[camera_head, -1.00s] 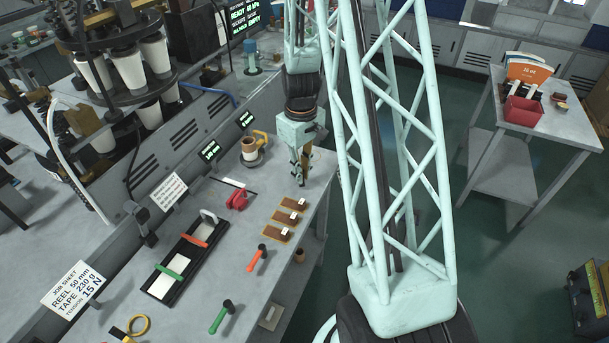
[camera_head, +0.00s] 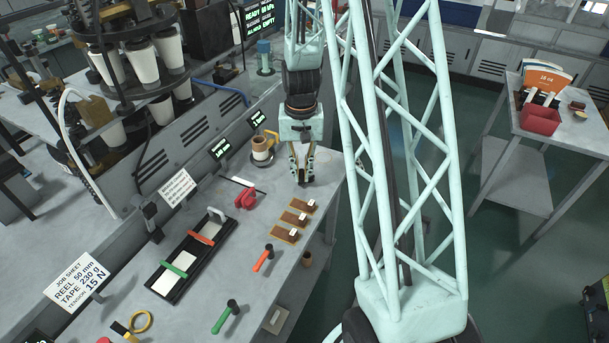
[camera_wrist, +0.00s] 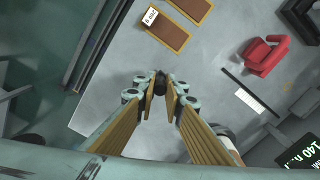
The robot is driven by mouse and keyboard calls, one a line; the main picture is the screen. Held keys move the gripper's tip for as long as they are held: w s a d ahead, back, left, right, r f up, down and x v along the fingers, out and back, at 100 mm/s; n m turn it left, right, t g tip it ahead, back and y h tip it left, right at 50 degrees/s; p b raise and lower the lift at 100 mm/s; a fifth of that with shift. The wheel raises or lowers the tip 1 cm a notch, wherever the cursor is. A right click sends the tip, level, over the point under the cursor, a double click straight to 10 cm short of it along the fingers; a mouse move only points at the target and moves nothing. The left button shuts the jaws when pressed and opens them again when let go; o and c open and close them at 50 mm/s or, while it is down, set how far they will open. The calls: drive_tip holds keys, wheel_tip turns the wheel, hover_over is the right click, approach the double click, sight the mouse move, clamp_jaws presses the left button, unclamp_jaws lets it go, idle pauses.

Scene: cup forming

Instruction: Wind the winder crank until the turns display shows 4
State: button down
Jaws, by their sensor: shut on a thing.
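My gripper (camera_head: 302,180) points down over the bench's far right part, to the right of a tan cylinder with a yellow handle (camera_head: 262,147). In the wrist view its wood-coloured fingers (camera_wrist: 158,88) converge on a small dark knob-like piece (camera_wrist: 160,76), and the gripper is shut on it. I cannot tell whether this is the winder crank's knob; the gripper hides whatever lies beneath. Two small dark displays, one nearer (camera_head: 219,149) and one farther (camera_head: 257,119), stand at the bench's back edge. Their text is too small to read, so I cannot tell the turns count.
Three brown plates with white tags (camera_head: 296,218) lie in front of my gripper. A red clamp-like block (camera_head: 245,199), an orange-handled tool (camera_head: 264,257) and a green-handled tool (camera_head: 226,316) are on the bench. A black tray (camera_head: 188,255) lies left. A red bin (camera_head: 540,119) is on a side table.

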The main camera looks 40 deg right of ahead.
drive_tip(key=shift+w+a+m, duration=0.1)
drive_tip(key=shift+w+m, duration=0.3)
drive_tip(key=shift+m, duration=0.5)
drive_tip(key=shift+w+a+m, duration=0.1)
drive_tip(key=shift+w+m, duration=0.3)
drive_tip(key=shift+m, duration=0.5)
drive_tip(key=c, duration=2.7)
unclamp_jaws()
drive_tip(key=shift+d+r, duration=0.1)
drive_tip(key=shift+r, duration=0.05)
wheel_tip(320, 180, up, 12)
drive_tip(key=shift+f, duration=0.15)
